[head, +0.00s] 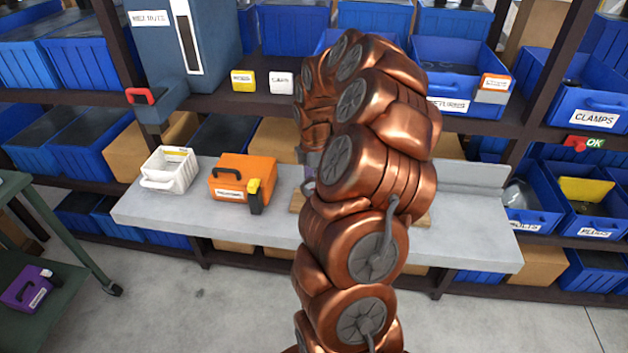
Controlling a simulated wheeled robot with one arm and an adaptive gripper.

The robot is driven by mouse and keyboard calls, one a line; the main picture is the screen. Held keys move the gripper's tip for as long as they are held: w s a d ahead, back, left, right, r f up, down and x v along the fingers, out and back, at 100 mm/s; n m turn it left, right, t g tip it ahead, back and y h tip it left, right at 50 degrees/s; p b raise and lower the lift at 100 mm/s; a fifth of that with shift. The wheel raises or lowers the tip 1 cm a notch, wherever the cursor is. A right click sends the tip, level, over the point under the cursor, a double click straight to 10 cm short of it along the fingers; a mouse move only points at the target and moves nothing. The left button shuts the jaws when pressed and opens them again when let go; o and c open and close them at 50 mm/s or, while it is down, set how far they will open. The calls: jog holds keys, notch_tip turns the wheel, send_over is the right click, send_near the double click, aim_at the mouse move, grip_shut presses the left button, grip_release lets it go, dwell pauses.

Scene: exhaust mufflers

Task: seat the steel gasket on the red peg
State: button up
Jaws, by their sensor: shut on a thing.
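My copper-coloured arm rises through the middle of the head view and bends over the grey bench (470,233). It covers most of the work spot. My gripper's fingers are hidden behind the arm. Only a small grey-purple sliver shows at the arm's left edge, and I cannot tell what it is. I see neither the steel gasket nor the red peg. The edges of a wooden board (297,201) show on the bench on both sides of the arm, and what it bears is hidden.
On the bench's left stand a white basket (168,170) and an orange case (242,178), with a yellow-and-black tool (255,196) at its front. Shelves with blue bins (592,108) stand behind. A green cart (60,232) is at left. The bench's right end looks clear.

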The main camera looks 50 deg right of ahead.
jog(key=shift+f+b, duration=1)
jog(key=shift+f, duration=1.3)
jog(key=o, duration=1.2)
notch_tip(320, 180, up, 12)
dwell(0.4)
